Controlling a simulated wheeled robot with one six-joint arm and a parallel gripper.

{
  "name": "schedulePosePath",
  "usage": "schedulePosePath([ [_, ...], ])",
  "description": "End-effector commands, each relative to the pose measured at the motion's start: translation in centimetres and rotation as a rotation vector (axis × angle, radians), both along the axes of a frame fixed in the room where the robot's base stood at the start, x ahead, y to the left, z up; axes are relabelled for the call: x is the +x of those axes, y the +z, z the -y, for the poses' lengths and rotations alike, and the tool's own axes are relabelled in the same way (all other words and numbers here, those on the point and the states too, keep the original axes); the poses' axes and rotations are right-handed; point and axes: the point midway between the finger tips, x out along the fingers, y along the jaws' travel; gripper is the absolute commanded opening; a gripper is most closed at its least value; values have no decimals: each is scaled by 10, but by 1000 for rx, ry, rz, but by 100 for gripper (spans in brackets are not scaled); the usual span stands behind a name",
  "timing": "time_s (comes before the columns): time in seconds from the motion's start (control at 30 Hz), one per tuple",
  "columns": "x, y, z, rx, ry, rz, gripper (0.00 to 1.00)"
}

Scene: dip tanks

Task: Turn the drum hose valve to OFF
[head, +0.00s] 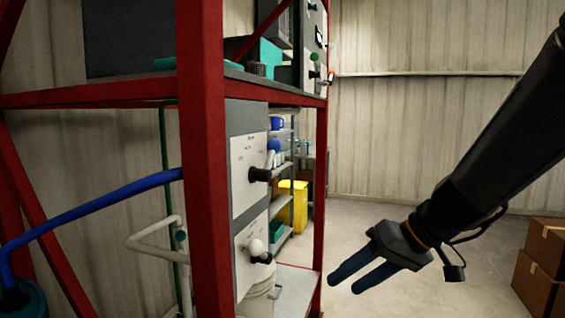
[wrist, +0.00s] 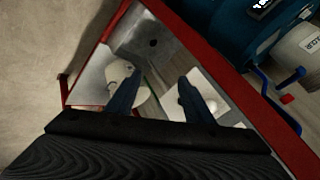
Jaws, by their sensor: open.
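Two white label plates are on a grey panel inside the red rack in the head view. The lower plate (head: 250,245) has a black fitting and a white ball (head: 256,246). The plate lettering is too small to read, so I cannot tell which is the drum hose valve or its setting. My gripper (head: 344,283) is open and empty, right of the rack and apart from both handles. In the wrist view my gripper (wrist: 160,78) has its fingers spread over the rack's lower part.
A red post (head: 205,150) stands left of the plates. A blue hose (head: 100,205) runs from a blue drum (head: 22,300) at lower left. A pale bucket (head: 258,298) is below the lower plate. Cardboard boxes (head: 540,265) stand at right. Floor between is clear.

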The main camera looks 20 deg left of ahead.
Motion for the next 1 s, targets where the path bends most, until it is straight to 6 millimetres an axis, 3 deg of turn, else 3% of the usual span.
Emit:
schedulePosePath([
  [0.1, 41, 67, -50, 222, 108, 205, 47],
  [0.2, 69, 127, -79, 383, 170, 406, 47],
  [0.3, 90, 179, -95, 502, 200, 590, 47],
  [0.4, 103, 216, -102, 576, 212, 728, 47],
  [0.5, 110, 236, -105, 615, 213, 809, 47],
  [0.6, 113, 245, -111, 629, 214, 839, 47],
  [1.0, 128, 246, -165, 628, 214, 838, 47],
])
